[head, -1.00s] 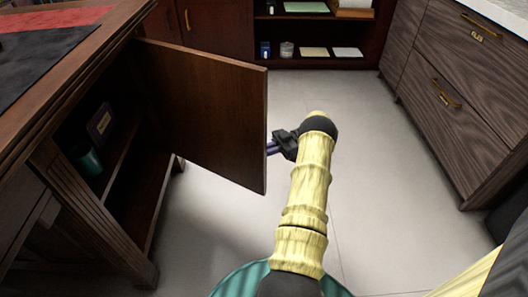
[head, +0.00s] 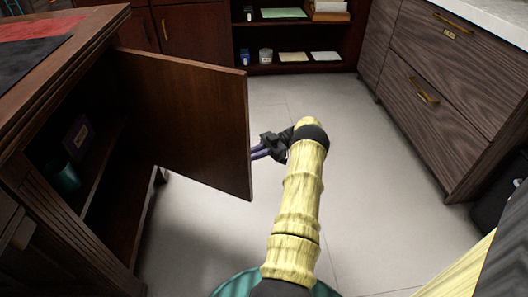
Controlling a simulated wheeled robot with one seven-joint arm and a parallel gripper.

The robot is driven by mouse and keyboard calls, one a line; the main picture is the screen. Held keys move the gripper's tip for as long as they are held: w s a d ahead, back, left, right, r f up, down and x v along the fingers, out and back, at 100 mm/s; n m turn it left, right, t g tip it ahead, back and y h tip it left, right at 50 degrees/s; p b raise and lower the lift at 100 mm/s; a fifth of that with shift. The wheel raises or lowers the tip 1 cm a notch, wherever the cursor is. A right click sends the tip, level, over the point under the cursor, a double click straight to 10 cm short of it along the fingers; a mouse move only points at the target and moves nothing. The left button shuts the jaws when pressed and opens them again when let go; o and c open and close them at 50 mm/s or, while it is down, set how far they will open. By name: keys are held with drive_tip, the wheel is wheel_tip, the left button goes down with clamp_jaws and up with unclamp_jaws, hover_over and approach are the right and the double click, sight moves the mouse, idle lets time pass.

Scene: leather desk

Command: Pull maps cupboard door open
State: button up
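The cupboard door (head: 190,120) is a dark brown wooden panel. It stands wide open, swung out from the desk cupboard (head: 112,215) at the left. The inside of the cupboard shows, with a teal cup (head: 66,178) and a dark box with a label (head: 77,138) on its shelf. My gripper (head: 257,153) is at the door's free edge, on the right. The door's handle is not in view.
The desk top (head: 85,45) with a red and black mat is at the upper left. A grey wood drawer unit (head: 440,95) with brass handles stands at the right. A low shelf (head: 300,68) with small items is at the back. Pale floor (head: 370,190) is clear between them.

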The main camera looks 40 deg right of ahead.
drive_tip(key=b+v, duration=0.5)
drive_tip(key=b, duration=0.4)
drive_tip(key=shift+w+d, duration=0.1)
idle(0.4)
